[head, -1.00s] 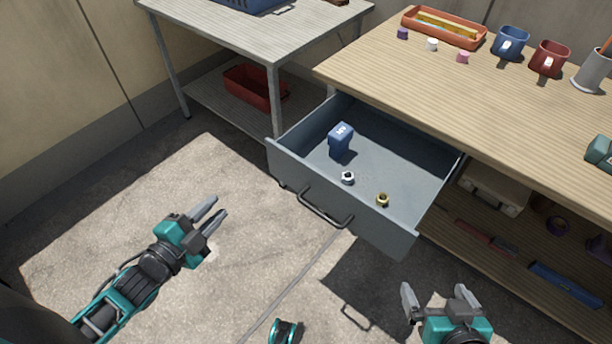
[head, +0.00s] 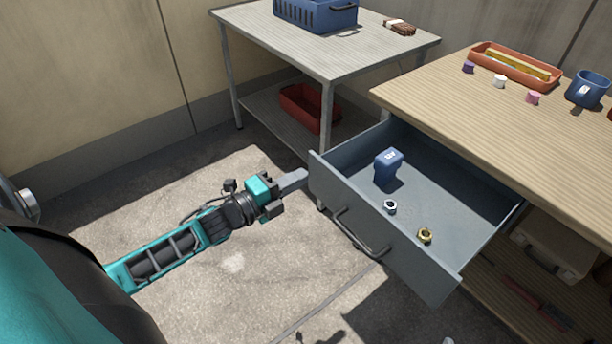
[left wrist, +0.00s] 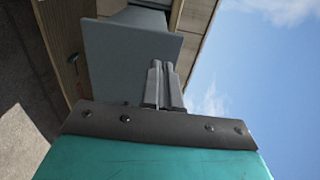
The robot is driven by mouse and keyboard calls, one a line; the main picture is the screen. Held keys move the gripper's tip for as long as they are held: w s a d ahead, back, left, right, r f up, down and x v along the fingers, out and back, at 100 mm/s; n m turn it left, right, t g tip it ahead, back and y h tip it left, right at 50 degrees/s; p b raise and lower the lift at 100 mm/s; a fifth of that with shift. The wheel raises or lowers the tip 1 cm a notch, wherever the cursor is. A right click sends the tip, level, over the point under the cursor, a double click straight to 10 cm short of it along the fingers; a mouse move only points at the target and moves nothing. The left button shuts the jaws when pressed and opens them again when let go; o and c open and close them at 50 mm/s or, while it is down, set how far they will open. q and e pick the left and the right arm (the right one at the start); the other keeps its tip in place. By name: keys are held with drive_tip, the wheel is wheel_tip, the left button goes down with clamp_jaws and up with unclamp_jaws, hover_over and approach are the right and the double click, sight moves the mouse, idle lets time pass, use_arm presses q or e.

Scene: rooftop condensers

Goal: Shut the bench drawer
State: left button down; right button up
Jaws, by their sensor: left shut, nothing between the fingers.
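The bench drawer (head: 395,236) is grey-blue and stands pulled out from under the wooden bench top (head: 480,110). A dark bar handle (head: 358,236) is on its front. Inside it lie a blue battery-like block (head: 388,167), a silver nut (head: 390,207) and a brass fitting (head: 424,236). My left gripper (head: 303,178) is shut and empty, with its fingertips close to the left end of the drawer front; I cannot tell whether they touch. In the left wrist view the shut fingers (left wrist: 161,82) point at a grey panel (left wrist: 125,60) of the drawer. My right gripper is out of view.
A grey metal table (head: 330,50) with a blue crate (head: 315,14) stands behind left, with a red tray (head: 305,108) on its lower shelf. A beige case (head: 550,248) is under the bench. The concrete floor before the drawer is mostly clear.

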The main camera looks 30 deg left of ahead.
use_arm(q)
drive_tip(key=shift+x, duration=1.4)
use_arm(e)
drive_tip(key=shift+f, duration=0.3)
use_arm(q)
drive_tip(key=shift+w, duration=0.1)
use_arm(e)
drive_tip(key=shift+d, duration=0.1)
